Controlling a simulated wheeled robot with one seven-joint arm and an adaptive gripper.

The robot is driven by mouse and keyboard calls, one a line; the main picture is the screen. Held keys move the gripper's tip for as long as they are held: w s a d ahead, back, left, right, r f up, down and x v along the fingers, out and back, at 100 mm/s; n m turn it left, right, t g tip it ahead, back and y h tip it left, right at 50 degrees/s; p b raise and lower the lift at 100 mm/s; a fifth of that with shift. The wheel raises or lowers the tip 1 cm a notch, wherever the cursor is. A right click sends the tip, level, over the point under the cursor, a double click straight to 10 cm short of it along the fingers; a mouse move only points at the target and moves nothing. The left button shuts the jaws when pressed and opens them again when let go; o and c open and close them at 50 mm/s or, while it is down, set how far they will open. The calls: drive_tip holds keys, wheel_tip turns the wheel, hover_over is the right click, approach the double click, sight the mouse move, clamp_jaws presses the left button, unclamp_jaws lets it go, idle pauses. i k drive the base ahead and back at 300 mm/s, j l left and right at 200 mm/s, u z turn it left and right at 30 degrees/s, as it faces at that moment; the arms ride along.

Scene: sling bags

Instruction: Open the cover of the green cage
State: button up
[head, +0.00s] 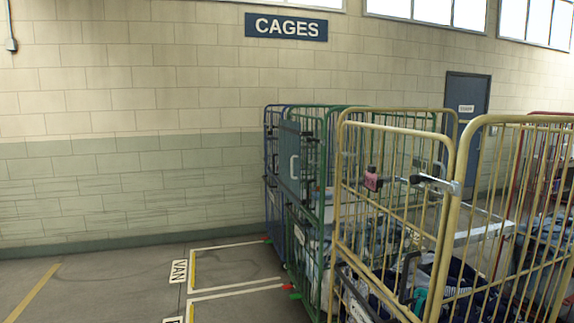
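The green cage (322,165) stands near the wall, right of the picture's middle, between a blue cage and a yellow cage. A flat dark green panel (287,150) with a pale upright handle (294,167) is on its left-facing side and looks shut; it may be the cover. Black fittings show at the panel's edges. Pale bundles show through the bars lower down. The yellow cage in front hides much of the green cage's right part. My gripper is not in view.
The blue cage (269,175) is behind the green one. A red cage (548,114) is at right. Marked floor (120,285) at left is clear.

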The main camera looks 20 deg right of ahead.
sight(289, 133)
drive_tip(key=i+j+z, duration=0.15)
drive_tip(key=i, duration=0.75)
